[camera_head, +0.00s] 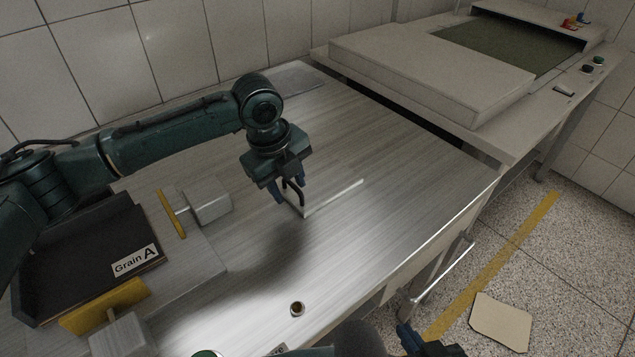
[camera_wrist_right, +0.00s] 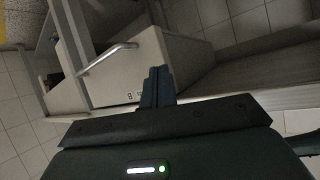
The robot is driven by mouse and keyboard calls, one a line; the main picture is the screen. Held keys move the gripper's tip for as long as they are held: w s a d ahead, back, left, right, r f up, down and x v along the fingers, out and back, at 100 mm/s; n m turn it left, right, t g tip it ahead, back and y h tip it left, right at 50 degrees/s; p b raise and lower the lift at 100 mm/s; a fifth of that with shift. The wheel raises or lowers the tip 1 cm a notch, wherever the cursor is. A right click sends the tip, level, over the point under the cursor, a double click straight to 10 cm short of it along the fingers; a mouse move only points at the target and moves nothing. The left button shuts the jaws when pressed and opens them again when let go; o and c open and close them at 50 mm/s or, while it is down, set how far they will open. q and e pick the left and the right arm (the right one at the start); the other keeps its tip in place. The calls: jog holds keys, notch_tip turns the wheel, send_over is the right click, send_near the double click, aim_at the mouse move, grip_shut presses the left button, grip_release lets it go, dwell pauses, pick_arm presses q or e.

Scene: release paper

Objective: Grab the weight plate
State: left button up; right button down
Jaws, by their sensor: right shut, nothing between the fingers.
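My left gripper (camera_head: 291,192) points down over the metal table. Its blue fingers are beside a thin dark bent piece that looks like a handle; whether they grip it cannot be made out. From there a thin bright edge (camera_head: 335,197) runs right along the tabletop. It may belong to the weight plate, but I cannot make out a separate plate clearly. My right gripper (camera_wrist_right: 157,87) is shut and empty in the right wrist view, in front of a pale cabinet; it partly shows at the bottom of the head view (camera_head: 408,338).
A black slab labelled Grain A (camera_head: 90,260) lies at left between yellow-faced clamps (camera_head: 210,200). A small round hole or cup (camera_head: 297,309) is near the table's front. A pale machine (camera_head: 430,75) stands behind at right. The tabletop's right half is clear.

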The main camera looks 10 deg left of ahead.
pick_arm(q)
jog(key=shift+w+d+f, duration=0.1)
jog(key=shift+w+f, duration=0.05)
jog(key=shift+f, duration=0.6)
jog(key=shift+w+d+f, duration=0.1)
jog(key=shift+f, duration=0.6)
jog(key=shift+c, duration=0.4)
grip_shut()
jog(key=shift+s, duration=0.1)
jog(key=shift+r, duration=0.15)
